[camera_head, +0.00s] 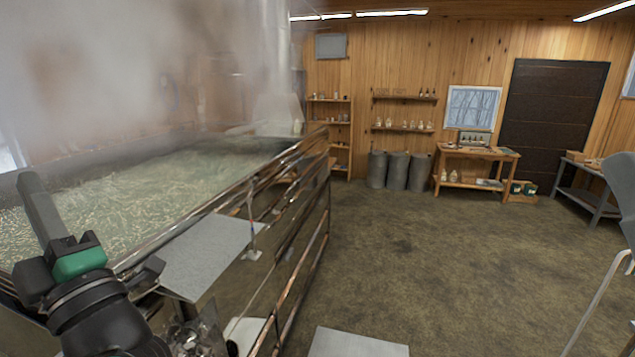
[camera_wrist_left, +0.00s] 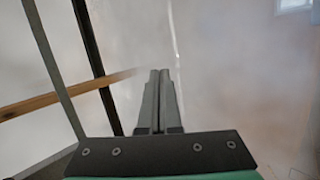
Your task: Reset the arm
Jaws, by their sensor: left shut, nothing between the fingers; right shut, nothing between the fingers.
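My left gripper (camera_head: 28,180) is at the lower left of the head view, its fingers pointing up over the near left part of the evaporator pan (camera_head: 150,252). In the left wrist view the two fingers (camera_wrist_left: 160,75) lie side by side, shut, with nothing between them. Pale steam fills much of the background there. I cannot make out my right gripper in the head view.
The steaming evaporator fills the left side, with a grey side shelf (camera_head: 205,258) and metal rails along its edge. Grey bins (camera_head: 397,170), a wooden table (camera_head: 478,155) and a dark door (camera_head: 553,110) stand at the back. The brown floor (camera_head: 440,255) is mostly clear.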

